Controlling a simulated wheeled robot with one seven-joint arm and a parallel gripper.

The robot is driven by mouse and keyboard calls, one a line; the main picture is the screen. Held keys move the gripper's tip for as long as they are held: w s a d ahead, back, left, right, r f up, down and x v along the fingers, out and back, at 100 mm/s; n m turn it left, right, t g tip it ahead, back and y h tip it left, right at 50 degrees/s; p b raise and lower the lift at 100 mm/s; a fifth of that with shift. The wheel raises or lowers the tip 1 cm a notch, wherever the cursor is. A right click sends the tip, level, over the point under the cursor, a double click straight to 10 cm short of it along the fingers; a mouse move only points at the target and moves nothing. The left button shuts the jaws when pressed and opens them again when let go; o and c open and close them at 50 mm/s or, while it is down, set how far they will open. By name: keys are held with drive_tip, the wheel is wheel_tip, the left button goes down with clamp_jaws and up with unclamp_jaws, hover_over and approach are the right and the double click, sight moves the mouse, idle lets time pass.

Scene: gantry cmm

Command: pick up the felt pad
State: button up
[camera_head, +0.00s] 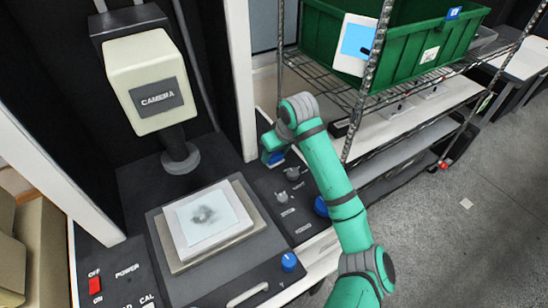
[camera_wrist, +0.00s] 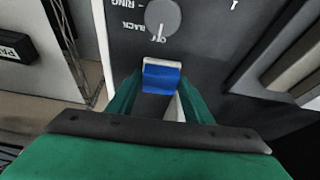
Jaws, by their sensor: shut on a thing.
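A small blue block with a pale layer along one end, which looks like the felt pad (camera_wrist: 161,78), sits between the green fingers of my gripper (camera_wrist: 158,88) in the wrist view. The fingers are shut on it, one on each side. In the head view a bit of its blue (camera_head: 275,158) shows under my gripper (camera_head: 271,154), above the dark control panel (camera_head: 290,208). The rest of it is hidden by the gripper. I cannot tell whether it touches the panel.
The panel's knobs (camera_head: 292,173) stand close by; a dial (camera_wrist: 162,17) shows in the wrist view. A camera head (camera_head: 150,78) rises over a stage with a white plate (camera_head: 208,216) at left. A wire rack (camera_head: 373,78) with a green bin (camera_head: 410,50) stands close at right.

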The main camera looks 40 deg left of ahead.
sight(275, 155)
drive_tip(key=shift+r, duration=0.45)
wheel_tip(275, 155, up, 2)
drive_tip(key=shift+r, duration=0.1)
drive_tip(key=s+r, duration=1)
drive_tip(key=s, duration=0.4)
drive_tip(key=shift+a, duration=0.2)
